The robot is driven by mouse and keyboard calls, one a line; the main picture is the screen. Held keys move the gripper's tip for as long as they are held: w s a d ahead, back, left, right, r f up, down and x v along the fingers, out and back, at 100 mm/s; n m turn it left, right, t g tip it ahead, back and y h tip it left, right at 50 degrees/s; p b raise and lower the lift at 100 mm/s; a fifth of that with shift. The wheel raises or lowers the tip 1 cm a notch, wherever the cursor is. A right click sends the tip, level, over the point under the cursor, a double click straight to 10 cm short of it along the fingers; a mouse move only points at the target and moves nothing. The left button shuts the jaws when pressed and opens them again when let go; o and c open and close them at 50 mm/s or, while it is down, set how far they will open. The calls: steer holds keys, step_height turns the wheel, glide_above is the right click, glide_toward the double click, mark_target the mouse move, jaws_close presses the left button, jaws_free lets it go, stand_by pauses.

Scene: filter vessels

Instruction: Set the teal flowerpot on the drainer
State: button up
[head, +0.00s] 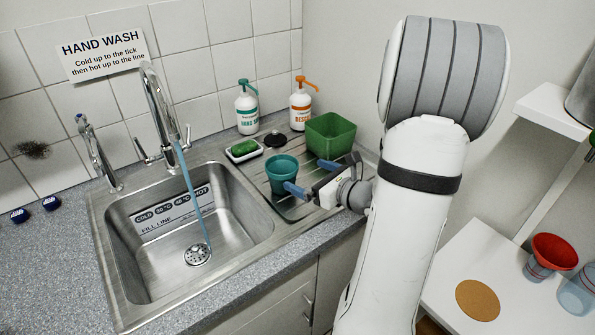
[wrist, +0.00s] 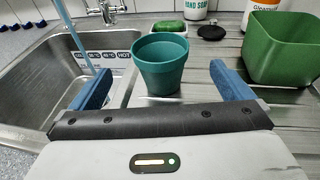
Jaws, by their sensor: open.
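The teal flowerpot (head: 283,174) stands upright on the ribbed steel drainer (head: 294,208), just right of the sink. It also shows in the wrist view (wrist: 161,62), between and just beyond the two blue fingers. My gripper (head: 307,177) is open, with its fingers (wrist: 163,90) spread wide to the left and right of the pot. Neither finger visibly touches the pot. The pot looks empty, though its bottom inside is not visible.
A green square pot (head: 330,136) stands close behind my gripper's right finger. A soap dish with green soap (head: 244,150), a black plug (head: 275,139) and two pump bottles (head: 247,108) are at the back. Water runs from the tap into the sink (head: 150,262).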

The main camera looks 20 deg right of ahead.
steer(key=s+a+r+n+g+y, duration=0.1)
steer(key=s+a+n+g+y, duration=0.1)
steer(key=s+a+n+g, duration=0.4)
steer(key=s+a+r+n+g+y, duration=0.1)
steer(key=s+a+n+g+y, duration=0.15)
steer(key=a+n, duration=0.75)
steer(key=s+d+r+n+g+h, duration=0.1)
steer(key=s+n+h, duration=0.7)
steer(key=n, duration=0.8)
steer(key=shift+s+d+r+g+h, duration=0.15)
steer(key=shift+s+r+g+h, duration=0.15)
steer(key=shift+r+g+h, duration=0.75)
steer(key=shift+f, duration=0.3)
